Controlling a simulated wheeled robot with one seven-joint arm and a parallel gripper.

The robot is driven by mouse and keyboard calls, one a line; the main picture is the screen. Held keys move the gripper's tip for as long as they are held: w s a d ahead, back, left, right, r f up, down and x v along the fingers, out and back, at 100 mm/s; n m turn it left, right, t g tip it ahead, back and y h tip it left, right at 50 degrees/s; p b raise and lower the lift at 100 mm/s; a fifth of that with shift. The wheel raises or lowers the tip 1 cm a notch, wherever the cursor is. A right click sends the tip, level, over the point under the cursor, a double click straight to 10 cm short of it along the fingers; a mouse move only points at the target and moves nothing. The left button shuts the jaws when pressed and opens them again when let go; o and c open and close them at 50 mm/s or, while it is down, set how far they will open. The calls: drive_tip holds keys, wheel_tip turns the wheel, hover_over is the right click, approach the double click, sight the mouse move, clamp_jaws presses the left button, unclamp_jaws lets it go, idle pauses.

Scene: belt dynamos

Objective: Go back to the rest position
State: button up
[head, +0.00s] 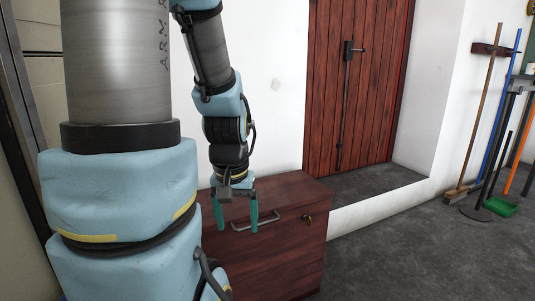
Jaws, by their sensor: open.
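My gripper (236,218) hangs from my blue and grey arm in the head view, with its two teal fingers pointing down and spread apart. It is open and nothing shows between the fingers. Behind or below it is a dark red-brown wooden chest (291,247) with a metal handle (262,221) and a small brass-coloured latch or key (307,219). The right finger overlaps the handle in the picture. I cannot tell whether they touch. My arm hides the left part of the chest.
A red plank door (350,85) with a dark bolt stands behind a raised step (366,184). Brooms and tools, including a wooden-handled broom (474,115) and a green dustpan (501,207), lean at the right wall. The grey floor (420,250) right of the chest is clear.

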wheel_tip(320, 180, up, 34)
drive_tip(key=p, duration=3.2)
